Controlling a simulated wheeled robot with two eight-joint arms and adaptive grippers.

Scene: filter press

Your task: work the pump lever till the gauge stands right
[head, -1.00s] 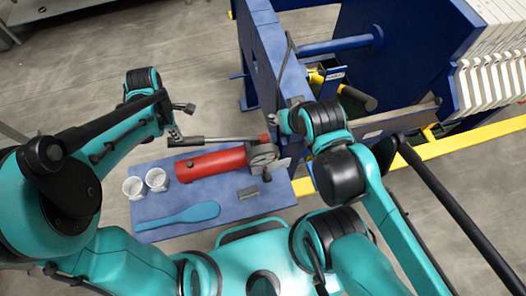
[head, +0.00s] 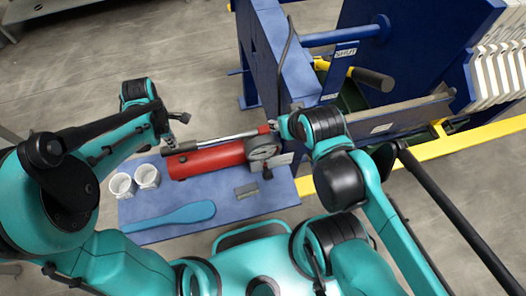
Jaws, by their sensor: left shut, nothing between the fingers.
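The hand pump is a red cylinder (head: 208,160) lying on a blue board. Its round pale gauge (head: 263,148) is at the right end; the dial is too small to read. The pump lever (head: 225,136) is a grey bar with a dark grip at its left end, running low along the cylinder's far side. My left gripper (head: 171,141) is at the lever's left end, shut with nothing between its fingers; I cannot tell whether it touches the grip. My right arm ends just beyond the gauge, and its gripper's fingers are hidden or too unclear to read.
The blue board (head: 245,208) also holds two white cups (head: 135,181), a blue flat paddle (head: 170,216) and a small grey plate (head: 246,191). The blue press frame (head: 285,70) with white plates (head: 500,70) and a yellow rail (head: 480,138) stands at the right.

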